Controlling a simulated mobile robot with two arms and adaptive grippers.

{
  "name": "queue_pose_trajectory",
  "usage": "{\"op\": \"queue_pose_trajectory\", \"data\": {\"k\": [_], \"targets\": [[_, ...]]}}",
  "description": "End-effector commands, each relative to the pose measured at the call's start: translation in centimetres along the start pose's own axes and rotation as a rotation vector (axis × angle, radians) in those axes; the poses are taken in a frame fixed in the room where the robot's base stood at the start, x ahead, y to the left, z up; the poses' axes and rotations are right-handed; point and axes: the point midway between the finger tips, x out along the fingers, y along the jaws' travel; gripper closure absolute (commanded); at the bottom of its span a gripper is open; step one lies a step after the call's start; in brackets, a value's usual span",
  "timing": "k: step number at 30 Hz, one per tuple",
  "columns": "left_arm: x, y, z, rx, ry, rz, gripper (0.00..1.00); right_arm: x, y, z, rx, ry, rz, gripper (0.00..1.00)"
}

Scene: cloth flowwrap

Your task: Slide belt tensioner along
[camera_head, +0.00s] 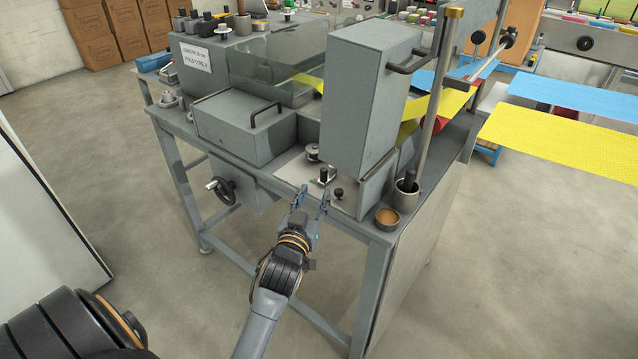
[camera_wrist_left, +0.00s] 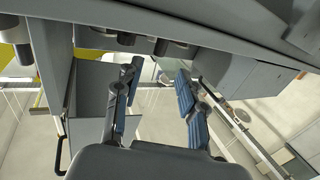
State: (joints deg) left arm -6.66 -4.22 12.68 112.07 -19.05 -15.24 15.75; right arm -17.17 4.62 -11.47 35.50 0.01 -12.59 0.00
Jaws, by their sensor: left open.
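A small block with a dark knob (camera_head: 323,176), which looks like the belt tensioner, sits on a light plate (camera_head: 297,170) at the front of the grey machine. A black ball knob (camera_head: 339,193) stands just right of it. My left gripper (camera_head: 311,198) is just in front of these parts, its two fingers spread and nothing between them. In the left wrist view the open fingers (camera_wrist_left: 157,92) show below dark round parts (camera_wrist_left: 163,46); I cannot tell which of these is the tensioner. No contact is visible. My right gripper is not in view.
A tall grey housing (camera_head: 362,95) rises right behind the plate, and a handled box (camera_head: 243,125) stands to its left. A metal cup (camera_head: 405,196) and a brown-filled dish (camera_head: 387,217) sit at the right corner. A handwheel (camera_head: 222,190) hangs below the left edge.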

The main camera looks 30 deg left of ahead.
Motion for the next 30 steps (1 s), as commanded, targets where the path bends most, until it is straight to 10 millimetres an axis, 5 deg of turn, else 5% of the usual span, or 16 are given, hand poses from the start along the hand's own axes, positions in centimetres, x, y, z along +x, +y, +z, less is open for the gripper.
{"op": "queue_pose_trajectory", "data": {"k": [9, 26, 30], "targets": [[-4.4, 0.0, 0.0, -0.001, -0.001, 0.000, 0.60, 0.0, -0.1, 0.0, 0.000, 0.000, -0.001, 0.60], [-4.7, 0.0, 0.0, 0.000, -0.001, 0.000, 0.60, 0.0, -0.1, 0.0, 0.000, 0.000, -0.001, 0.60], [-4.6, 0.5, 1.5, 0.003, -0.028, 0.012, 0.60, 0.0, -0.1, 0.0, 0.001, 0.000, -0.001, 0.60]]}}
